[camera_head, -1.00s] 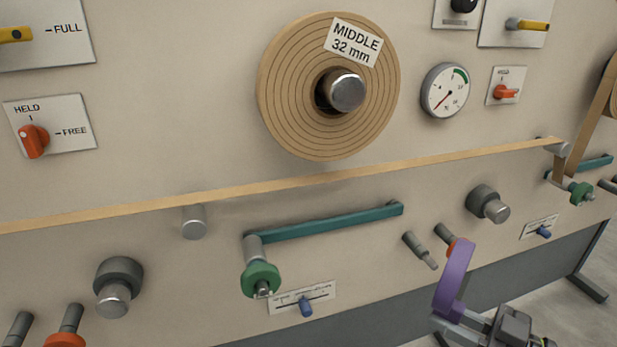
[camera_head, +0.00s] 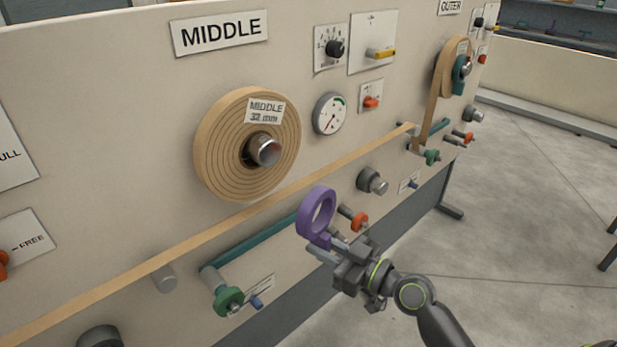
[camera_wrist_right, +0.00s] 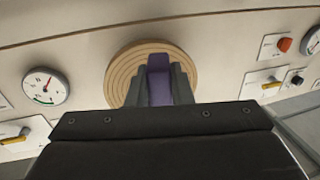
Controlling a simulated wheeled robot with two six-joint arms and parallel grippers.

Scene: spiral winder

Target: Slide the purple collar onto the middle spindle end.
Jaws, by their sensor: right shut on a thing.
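The purple collar (camera_head: 315,213) is a ring held upright in the fingers of my right gripper (camera_head: 327,250), in front of the panel in the head view. My right gripper is shut on the collar's lower edge. The middle spindle end (camera_head: 264,150) is a metal stub at the centre of the tan roll (camera_head: 220,150) labelled MIDDLE 32 mm. The collar is below and to the right of the spindle end and apart from it. In the right wrist view the collar (camera_wrist_right: 159,80) shows edge-on between the fingers and hides the spindle end. My left gripper is not in view.
A tan strip (camera_head: 300,180) runs diagonally across the panel below the roll. A teal arm with a green knob (camera_head: 228,300), grey rollers (camera_head: 371,181) and orange-collared pegs (camera_head: 358,219) stick out nearby. A gauge (camera_head: 330,114) is right of the roll. Open floor lies at right.

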